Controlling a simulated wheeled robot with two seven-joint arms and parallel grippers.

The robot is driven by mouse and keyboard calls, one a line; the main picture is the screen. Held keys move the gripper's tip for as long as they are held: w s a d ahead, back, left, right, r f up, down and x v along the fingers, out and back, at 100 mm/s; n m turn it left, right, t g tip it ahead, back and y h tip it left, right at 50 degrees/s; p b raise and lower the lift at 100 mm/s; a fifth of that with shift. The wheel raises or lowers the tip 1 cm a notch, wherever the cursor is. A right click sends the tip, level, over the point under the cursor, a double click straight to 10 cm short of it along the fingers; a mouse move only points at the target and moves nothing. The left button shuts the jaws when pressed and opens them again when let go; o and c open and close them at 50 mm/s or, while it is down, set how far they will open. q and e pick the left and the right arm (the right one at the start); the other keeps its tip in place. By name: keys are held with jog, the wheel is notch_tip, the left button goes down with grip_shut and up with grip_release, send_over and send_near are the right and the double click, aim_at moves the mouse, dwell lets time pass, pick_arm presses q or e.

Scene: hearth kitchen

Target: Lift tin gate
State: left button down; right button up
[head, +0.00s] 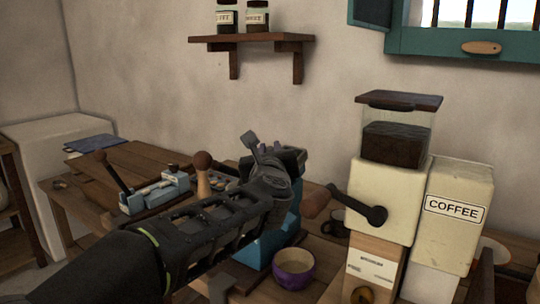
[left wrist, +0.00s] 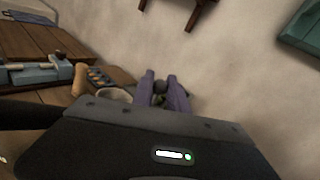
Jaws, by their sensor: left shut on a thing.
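My left gripper (head: 290,158) reaches away toward the wall, above and behind a blue machine (head: 274,238). In the left wrist view its two purple fingers (left wrist: 164,92) are shut on a small dark thing (left wrist: 160,87). The fingers and the wrist cover most of that thing, and I cannot tell whether it is the tin gate. A cream tin (head: 455,222) labelled COFFEE stands at the right of the head view, well apart from my gripper. I cannot make out a gate on it. My right gripper is not in view.
A cream grinder (head: 385,205) with a dark crank stands beside the tin. A purple bowl (head: 293,270) is in front of the blue machine. A blue tool set (head: 155,193) lies on the wooden table at left. A shelf (head: 252,39) with jars hangs above.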

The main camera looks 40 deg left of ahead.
pick_arm(q)
jog(key=c, duration=1.3)
grip_release()
jog(key=shift+s+d, duration=0.1)
jog(key=v, duration=0.7)
jog(key=shift+s, duration=0.3)
jog(key=shift+d+r, duration=0.1)
jog(key=shift+d, duration=0.05)
